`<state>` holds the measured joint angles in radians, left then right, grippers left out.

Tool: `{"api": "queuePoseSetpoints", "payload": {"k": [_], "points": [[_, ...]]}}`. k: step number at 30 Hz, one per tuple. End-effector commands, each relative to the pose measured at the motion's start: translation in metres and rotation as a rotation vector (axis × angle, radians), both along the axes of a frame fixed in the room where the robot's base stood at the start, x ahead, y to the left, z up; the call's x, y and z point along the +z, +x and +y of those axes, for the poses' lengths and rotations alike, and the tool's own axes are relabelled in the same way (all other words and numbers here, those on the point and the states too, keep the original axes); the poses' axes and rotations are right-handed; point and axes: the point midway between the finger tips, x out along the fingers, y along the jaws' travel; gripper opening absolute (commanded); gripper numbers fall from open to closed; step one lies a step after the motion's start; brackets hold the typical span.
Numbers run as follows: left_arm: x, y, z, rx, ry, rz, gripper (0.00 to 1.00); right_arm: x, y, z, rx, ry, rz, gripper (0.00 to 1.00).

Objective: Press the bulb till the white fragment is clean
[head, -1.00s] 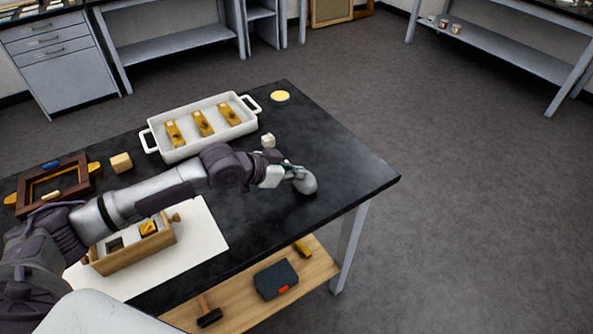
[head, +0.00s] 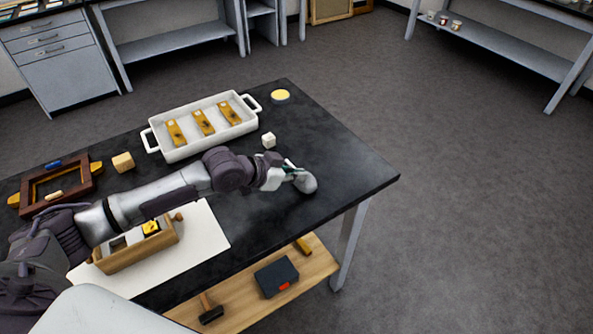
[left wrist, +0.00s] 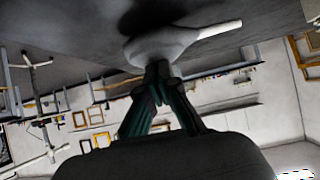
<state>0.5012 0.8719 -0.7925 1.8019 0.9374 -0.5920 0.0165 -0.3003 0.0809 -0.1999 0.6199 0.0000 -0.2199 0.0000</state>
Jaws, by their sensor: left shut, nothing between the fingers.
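A grey rounded bulb (head: 306,183) is on the black table near its right side. In the left wrist view the bulb (left wrist: 160,46) shows a thin white nozzle pointing right. My left gripper (head: 291,176) is at the bulb's left side. Its fingers (left wrist: 157,70) are shut, with the tips against or just short of the bulb; I cannot tell which. Nothing is between them. A small white block (head: 268,140) stands behind the gripper; I cannot tell whether it is the fragment. Gold pieces with pale spots, such as one (head: 203,123), lie in a white tray (head: 181,153). My right gripper is not in view.
A wooden box (head: 137,258) with a gold piece inside sits on a white sheet (head: 207,238) below my left arm. A dark frame (head: 54,184), a wooden block (head: 123,162) and a yellow disc (head: 280,96) are on the table. The table's right end is clear.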

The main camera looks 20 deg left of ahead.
Motion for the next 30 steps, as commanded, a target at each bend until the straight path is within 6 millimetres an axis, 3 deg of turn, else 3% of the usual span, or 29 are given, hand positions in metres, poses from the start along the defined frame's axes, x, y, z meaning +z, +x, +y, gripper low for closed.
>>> {"api": "queuePoseSetpoints", "payload": {"k": [1, 5, 7, 18, 30], "points": [[0.014, -0.001, -0.001, 0.0, 0.0, 0.004, 0.0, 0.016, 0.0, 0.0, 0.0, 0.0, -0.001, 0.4], [0.036, 0.001, -0.003, 0.001, -0.001, -0.001, 0.0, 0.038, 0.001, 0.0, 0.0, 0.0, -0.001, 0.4], [0.034, -0.007, 0.005, 0.002, 0.003, -0.004, 0.0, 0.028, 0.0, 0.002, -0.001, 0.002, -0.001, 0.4], [0.076, -0.054, 0.041, 0.003, 0.002, -0.005, 0.0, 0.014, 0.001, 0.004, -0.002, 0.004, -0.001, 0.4], [0.087, -0.064, 0.048, 0.002, -0.002, -0.007, 0.0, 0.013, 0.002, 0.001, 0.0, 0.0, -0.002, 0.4]]}}
